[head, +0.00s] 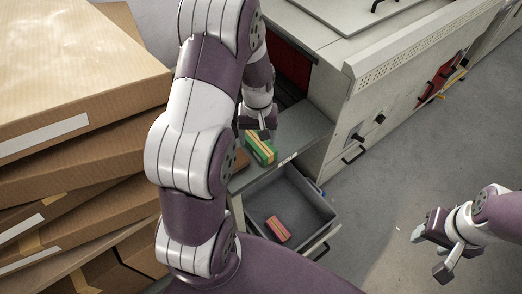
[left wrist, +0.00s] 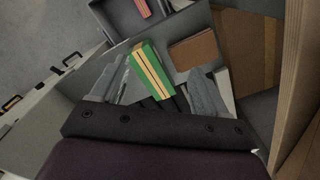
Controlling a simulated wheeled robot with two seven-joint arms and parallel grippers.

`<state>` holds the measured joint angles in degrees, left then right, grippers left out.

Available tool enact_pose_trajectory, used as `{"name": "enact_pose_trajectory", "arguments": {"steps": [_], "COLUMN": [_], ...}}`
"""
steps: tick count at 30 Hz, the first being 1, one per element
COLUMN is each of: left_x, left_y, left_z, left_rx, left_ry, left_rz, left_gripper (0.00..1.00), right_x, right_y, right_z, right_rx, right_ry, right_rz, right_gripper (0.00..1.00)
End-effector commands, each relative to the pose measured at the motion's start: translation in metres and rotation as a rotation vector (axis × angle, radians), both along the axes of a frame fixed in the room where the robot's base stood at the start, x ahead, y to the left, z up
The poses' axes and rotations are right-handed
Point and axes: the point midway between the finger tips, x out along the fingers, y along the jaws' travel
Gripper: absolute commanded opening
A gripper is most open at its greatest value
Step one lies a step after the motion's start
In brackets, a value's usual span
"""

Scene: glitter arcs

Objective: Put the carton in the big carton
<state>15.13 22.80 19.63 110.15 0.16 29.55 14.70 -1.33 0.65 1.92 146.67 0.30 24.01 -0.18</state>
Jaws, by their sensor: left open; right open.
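A small green carton with yellow and orange stripes (head: 262,148) lies on a grey surface above an open drawer. My left gripper (head: 258,134) is open just over it; in the left wrist view the green carton (left wrist: 152,70) shows between and beyond the spread fingers (left wrist: 160,84), and I cannot tell whether they touch it. A small brown box (left wrist: 194,52) lies beside it. Large brown cardboard cartons (head: 70,165) are stacked at the left; which is the big carton is not clear. My right gripper (head: 428,256) is open and empty over the floor.
The open grey drawer (head: 318,208) holds a pink-red striped box (head: 278,229). A pale cabinet (head: 355,105) with black handles stands behind. Grey floor (head: 400,170) is clear at the right. My left arm hides part of the carton stack.

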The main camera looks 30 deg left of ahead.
Motion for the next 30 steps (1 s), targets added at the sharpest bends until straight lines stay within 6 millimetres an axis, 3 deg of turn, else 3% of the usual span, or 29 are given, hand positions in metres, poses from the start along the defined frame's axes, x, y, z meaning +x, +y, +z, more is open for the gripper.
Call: {"name": "enact_pose_trajectory", "arguments": {"steps": [1,3,7,11,18,23,30], "left_x": [0.017,0.041,0.079,0.075,0.075,0.074,0.074], "left_y": [0.017,0.037,0.052,0.05,0.049,0.048,0.044], "left_z": [-0.026,-0.043,-0.031,-0.042,-0.093,-0.111,-0.152], "left_rx": [0.003,0.011,0.024,0.025,0.025,0.025,0.025], "left_ry": [0.007,0.004,-0.042,-0.022,-0.025,-0.026,-0.028], "left_rz": [0.121,0.301,0.56,0.657,0.658,0.656,0.656], "left_gripper": [0.74,0.74,0.74,0.74,0.74,0.74,0.74], "right_x": [0.0,0.0,0.0,0.0,0.0,0.0,0.0], "right_y": [0.0,0.0,0.0,0.0,0.0,0.0,0.0], "right_z": [-0.011,-0.013,-0.009,-0.006,0.003,0.009,0.02], "right_rx": [0.0,0.0,0.0,0.0,0.0,0.0,0.0], "right_ry": [0.0,0.0,-0.001,-0.001,-0.001,0.0,-0.001], "right_rz": [0.0,0.0,0.0,0.0,0.0,0.0,0.0], "right_gripper": [0.5,0.5,0.5,0.5,0.5,0.5,0.5]}}
